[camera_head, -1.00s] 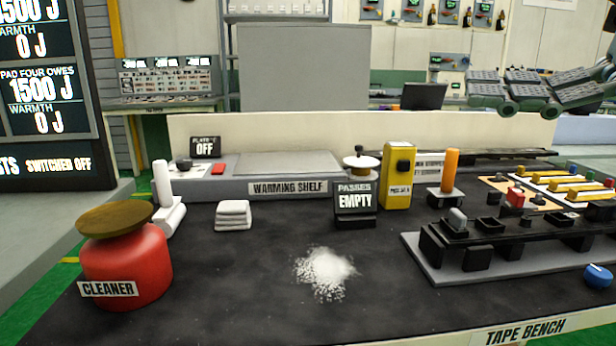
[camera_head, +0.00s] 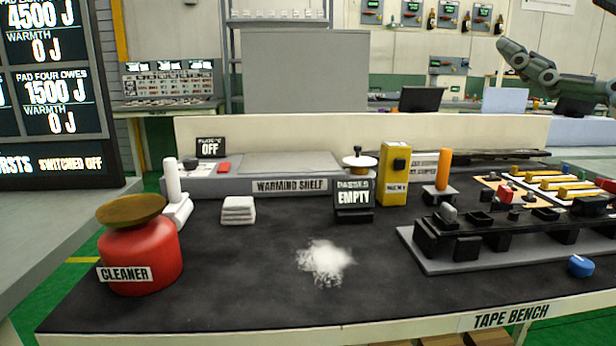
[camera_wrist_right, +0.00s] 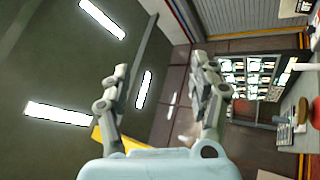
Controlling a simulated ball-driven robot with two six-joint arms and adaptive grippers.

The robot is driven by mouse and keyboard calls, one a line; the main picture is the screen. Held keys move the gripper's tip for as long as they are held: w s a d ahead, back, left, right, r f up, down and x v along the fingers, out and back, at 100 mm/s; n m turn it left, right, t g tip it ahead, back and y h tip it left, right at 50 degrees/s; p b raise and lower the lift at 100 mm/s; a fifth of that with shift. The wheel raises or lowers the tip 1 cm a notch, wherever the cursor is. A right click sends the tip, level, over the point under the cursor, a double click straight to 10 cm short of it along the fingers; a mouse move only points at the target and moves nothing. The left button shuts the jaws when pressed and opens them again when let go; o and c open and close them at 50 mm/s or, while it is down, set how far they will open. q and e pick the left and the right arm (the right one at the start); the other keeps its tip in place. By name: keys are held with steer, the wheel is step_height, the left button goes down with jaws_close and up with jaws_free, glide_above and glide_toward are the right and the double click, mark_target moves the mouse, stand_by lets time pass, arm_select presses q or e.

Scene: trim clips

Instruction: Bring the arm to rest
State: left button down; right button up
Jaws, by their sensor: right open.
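My right gripper (camera_wrist_right: 160,78) is open in the right wrist view, with its two grey fingers spread apart and nothing between them. Part of the right gripper also shows in the head view (camera_head: 530,65), at the upper right, raised above the back panel of the bench and clear of everything on it. It points up and to the left. The right wrist view behind the fingers is tilted and shows ceiling lights, walls and a blurred bench edge at the right. My left gripper is in neither view.
The tape bench (camera_head: 230,290) carries a red cleaner pot (camera_head: 145,255), folded white cloths (camera_head: 238,210), a white powder patch (camera_head: 325,262), a yellow box (camera_head: 395,175) and a black fixture (camera_head: 500,230). The bench's front middle is mostly clear.

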steer(key=s+d+f+m+g+h, duration=0.1)
steer(key=d+f+m+g+h, duration=0.1)
steer(key=d+f+m+h, duration=0.45)
steer(key=d+f+m+g+h, duration=0.15)
steer(key=f+m+h, duration=0.3)
steer(key=f, duration=0.45)
steer(key=s+d+f+m+g+h, duration=0.1)
steer(key=d+f+m+g+h, duration=0.25)
steer(key=f+m, duration=0.3)
steer(key=s+a+f+m+g+y, duration=0.1)
steer(key=s+a+f+g, duration=0.35)
steer(key=s+f, duration=0.45)
steer(key=s+a+f+m+g+y, duration=0.1)
steer(key=s+a+f+g, duration=0.2)
steer(key=s+f+g, duration=0.5)
steer(key=s+d+f, duration=0.1)
steer(key=s+f, duration=0.2)
steer(key=f, duration=1.1)
steer(key=s+d+f, duration=0.2)
steer(key=f, duration=1.2)
steer(key=s+f, duration=1.5)
steer(key=s, duration=0.3)
steer(key=shift+s+d+g, duration=0.15)
steer(key=shift+d+g, duration=0.2)
steer(key=shift+d, duration=0.1)
